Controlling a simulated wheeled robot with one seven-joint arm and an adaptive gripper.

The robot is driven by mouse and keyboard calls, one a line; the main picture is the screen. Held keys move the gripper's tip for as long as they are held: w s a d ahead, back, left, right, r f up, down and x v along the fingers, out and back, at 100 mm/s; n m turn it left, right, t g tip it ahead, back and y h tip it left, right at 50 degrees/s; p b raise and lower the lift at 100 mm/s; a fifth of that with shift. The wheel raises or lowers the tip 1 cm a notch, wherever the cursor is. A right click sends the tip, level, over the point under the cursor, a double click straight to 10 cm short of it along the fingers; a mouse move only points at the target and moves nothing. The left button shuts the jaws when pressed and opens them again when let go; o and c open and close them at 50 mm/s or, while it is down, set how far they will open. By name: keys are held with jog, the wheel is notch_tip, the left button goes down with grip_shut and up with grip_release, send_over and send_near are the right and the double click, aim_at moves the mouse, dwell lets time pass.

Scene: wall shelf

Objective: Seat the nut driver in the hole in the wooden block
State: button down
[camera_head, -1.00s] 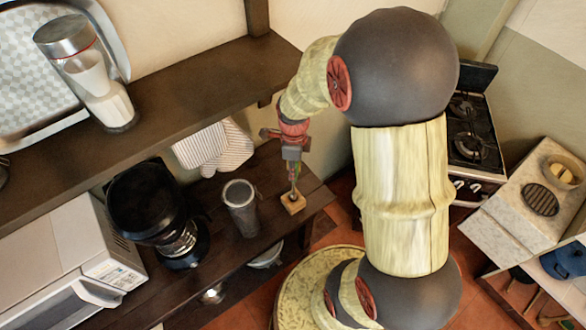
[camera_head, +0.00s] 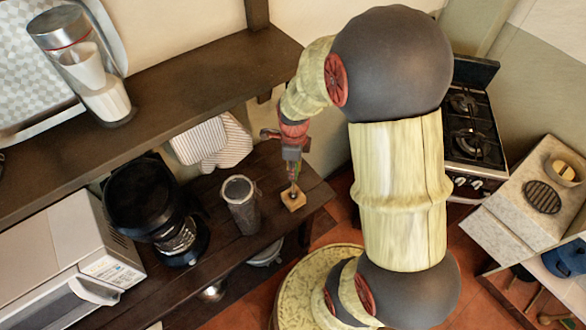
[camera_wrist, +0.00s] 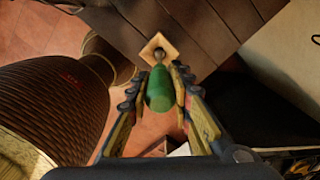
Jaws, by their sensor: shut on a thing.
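The small light wooden block (camera_head: 293,200) sits on the dark lower shelf near its right end. It also shows in the wrist view (camera_wrist: 147,54), turned like a diamond, with a dark round spot at its middle. My gripper (camera_head: 291,170) is above the block, pointing down. It is shut on the green handle of the nut driver (camera_wrist: 160,90). The driver's shaft runs down to the block's middle, roughly upright in the head view. The handle hides much of the shaft in the wrist view. I cannot tell whether the tip is inside the hole or just above it.
A dark tumbler (camera_head: 241,205) stands just left of the block. A coffee maker (camera_head: 150,205) and a white microwave (camera_head: 70,255) are farther left. A striped cloth (camera_head: 212,142) hangs behind. The upper shelf (camera_head: 190,95) is above and to the left.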

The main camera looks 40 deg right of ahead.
jog(key=shift+f+b, duration=0.6)
jog(key=shift+f, duration=0.4)
jog(key=c, duration=1.6)
grip_release()
jog(key=shift+c, duration=0.2)
jog(key=shift+o, duration=0.7)
jog(key=shift+r, duration=0.15)
notch_tip(320, 180, up, 12)
jog(key=shift+s+f, duration=0.1)
